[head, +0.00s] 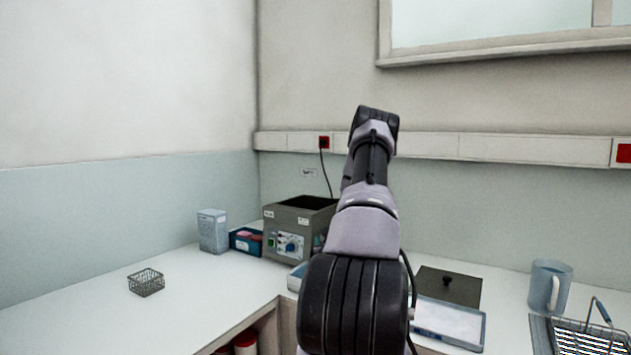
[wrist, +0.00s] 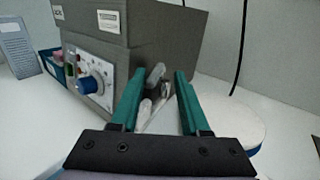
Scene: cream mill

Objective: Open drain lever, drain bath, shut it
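The grey bath (head: 283,238) stands on the counter near the corner, with a control panel and a blue knob on its front. It fills the upper left of the wrist view (wrist: 160,32), tilted by the camera angle. On its side is a pale metal fitting that looks like the drain lever (wrist: 155,78). My gripper (wrist: 160,76) has two teal fingers spread apart, pointing at this fitting. The fitting shows between the fingertips, nearer the left finger; contact cannot be told. In the head view my arm hides the gripper and the drain side.
A round white item with a blue edge (wrist: 228,122) lies right of the fingers. A dark lid (head: 448,287), a shallow tray (head: 448,322), a jug (head: 549,287) and a wire rack stand right. A small basket (head: 146,282) is left, amid free counter.

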